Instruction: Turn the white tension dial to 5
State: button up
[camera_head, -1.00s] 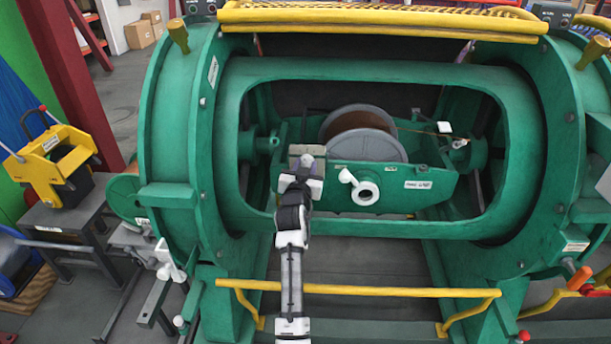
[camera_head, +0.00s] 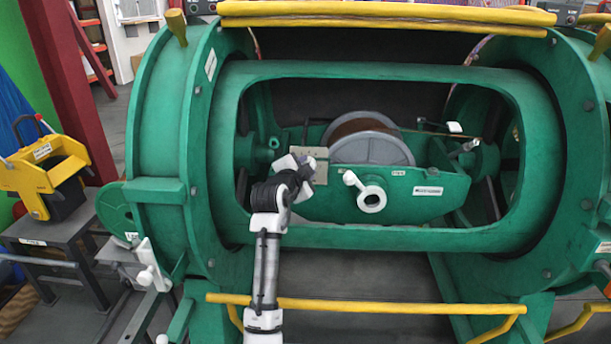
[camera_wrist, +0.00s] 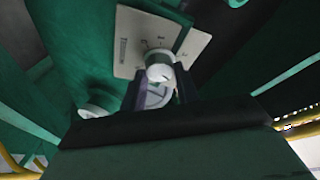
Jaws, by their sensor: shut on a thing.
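The white tension dial (camera_wrist: 160,66) sits on a pale plate with printed marks in the wrist view. The plate (camera_wrist: 128,45) is fixed to the green cradle. My gripper (camera_wrist: 160,92) has its dark fingers on either side of the dial's white body and is shut on it. The printed numbers and the dial's pointer are too small and blurred to read. In the head view my gripper (camera_head: 301,166) is against the left part of the plate (camera_head: 321,171) and hides the dial.
The green strander frame (camera_head: 350,238) surrounds the opening my arm reaches through. A white ring-ended handle (camera_head: 371,199) is right of the plate, below the grey reel (camera_head: 370,150). A yellow rail (camera_head: 370,307) crosses in front. A yellow device (camera_head: 45,168) stands on a table at left.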

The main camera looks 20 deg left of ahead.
jog(key=shift+m+b, duration=0.3)
jog(key=shift+m, duration=0.6)
jog(key=shift+g, duration=0.3)
jog(key=o, duration=1)
jog(key=v, duration=1.4)
jog(key=shift+a, duration=0.15)
jog(key=shift+w, duration=0.1)
